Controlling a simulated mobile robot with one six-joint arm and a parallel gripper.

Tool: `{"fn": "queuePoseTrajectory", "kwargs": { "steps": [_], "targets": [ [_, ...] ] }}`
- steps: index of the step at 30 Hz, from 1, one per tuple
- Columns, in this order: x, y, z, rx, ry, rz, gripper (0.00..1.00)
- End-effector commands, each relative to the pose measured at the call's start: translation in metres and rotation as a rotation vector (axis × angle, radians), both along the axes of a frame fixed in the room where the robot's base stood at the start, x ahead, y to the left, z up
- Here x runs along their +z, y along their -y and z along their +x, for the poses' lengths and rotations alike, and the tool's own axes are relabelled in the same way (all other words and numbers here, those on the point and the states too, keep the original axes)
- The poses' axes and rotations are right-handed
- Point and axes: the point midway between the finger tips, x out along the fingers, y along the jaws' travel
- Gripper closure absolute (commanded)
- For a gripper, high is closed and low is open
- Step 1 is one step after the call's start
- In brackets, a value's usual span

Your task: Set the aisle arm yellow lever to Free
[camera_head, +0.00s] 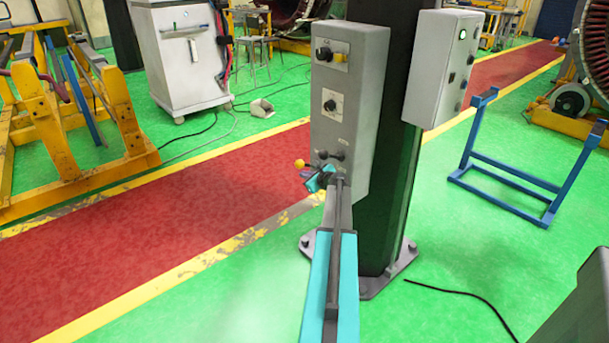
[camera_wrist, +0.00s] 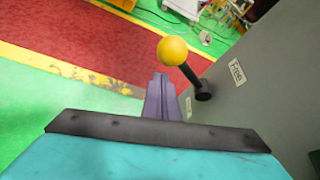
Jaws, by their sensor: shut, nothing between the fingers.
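The yellow lever has a yellow ball knob (camera_wrist: 172,51) on a black rod, rising from a pivot on the side of the grey box (camera_wrist: 270,70). A label reading "Free" (camera_wrist: 237,73) is beside the pivot; a second label (camera_wrist: 188,107) is too small to read. In the head view the yellow knob (camera_head: 299,163) sticks out left of the box's (camera_head: 350,110) lower part. My gripper (camera_wrist: 160,80) is shut and empty; its fingertips lie below the knob in the wrist view, left of the pivot. A gap shows between fingers and knob. My arm partly hides the fingers in the head view.
The grey box hangs on a dark column (camera_head: 395,190) with a bolted base plate. A white switch box (camera_head: 440,70) is on its right. A blue stand (camera_head: 510,170) is further right. The red walkway (camera_head: 120,215) behind is clear. A black cable (camera_head: 465,295) lies on the floor.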

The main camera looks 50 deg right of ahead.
Motion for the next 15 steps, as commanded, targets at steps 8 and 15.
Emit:
{"fn": "queuePoseTrajectory", "kwargs": {
  "steps": [8,15],
  "targets": [
    [-0.016,-0.004,-0.013,0.002,-0.004,0.001,1.00],
    [-0.003,-0.012,-0.038,0.002,-0.004,0.001,1.00]
  ]
}}
